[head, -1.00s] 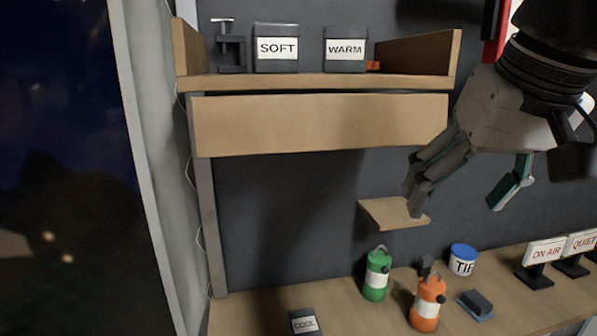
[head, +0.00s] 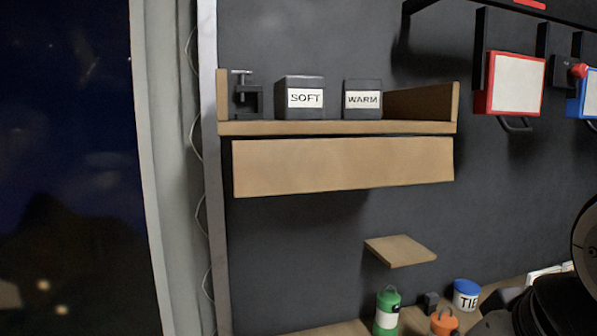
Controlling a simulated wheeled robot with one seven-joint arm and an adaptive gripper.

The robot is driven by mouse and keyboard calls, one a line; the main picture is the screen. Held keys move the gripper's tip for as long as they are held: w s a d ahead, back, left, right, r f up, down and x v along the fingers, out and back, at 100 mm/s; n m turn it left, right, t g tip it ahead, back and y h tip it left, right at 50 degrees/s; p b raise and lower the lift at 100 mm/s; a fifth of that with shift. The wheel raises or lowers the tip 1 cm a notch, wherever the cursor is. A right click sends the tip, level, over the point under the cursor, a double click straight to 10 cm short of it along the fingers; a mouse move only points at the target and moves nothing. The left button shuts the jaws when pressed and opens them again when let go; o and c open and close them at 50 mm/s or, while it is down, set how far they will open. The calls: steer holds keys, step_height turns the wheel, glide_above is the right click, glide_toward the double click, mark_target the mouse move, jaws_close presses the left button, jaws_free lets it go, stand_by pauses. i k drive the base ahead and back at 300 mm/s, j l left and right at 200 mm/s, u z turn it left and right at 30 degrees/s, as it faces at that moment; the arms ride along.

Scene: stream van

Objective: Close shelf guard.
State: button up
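The shelf guard (head: 345,167) is a long plain wooden board. It hangs below the front edge of the wooden shelf (head: 340,127), with a thin dark gap between them. The shelf's front is open above its floor. On the shelf stand a dark clamp (head: 247,97), a box labelled SOFT (head: 300,98) and a box labelled WARM (head: 362,99). Part of my dark arm shows at the lower right. My gripper is out of the picture, so its state is hidden.
A small wooden ledge (head: 400,250) juts from the wall below the guard. Beneath it, the counter holds a green lantern (head: 387,312), an orange lantern (head: 444,321) and a TIE tub (head: 466,294). A red-framed panel (head: 514,84) hangs right of the shelf. The wall between is bare.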

mark_target(260, 168)
steer(key=k+j+z, duration=0.25)
steer(key=j, duration=0.25)
steer(key=k+j+z, duration=0.25)
steer(key=j, duration=0.3)
steer(key=k+j+z, duration=0.2)
steer(key=j, duration=0.25)
steer(key=k+j+z, duration=0.25)
steer(key=j, duration=0.15)
steer(key=j+z, duration=0.3)
steer(key=j, duration=0.25)
steer(key=k+j+z, duration=0.1)
steer(key=j+z, duration=0.15)
steer(key=j, duration=0.3)
steer(key=k+j+z, duration=0.15)
steer(key=j+z, duration=0.15)
steer(key=j, duration=0.2)
steer(key=i+j+z, duration=0.15)
steer(key=j, duration=0.5)
steer(key=j+z, duration=0.1)
steer(key=j, duration=0.55)
steer(key=i, duration=0.05)
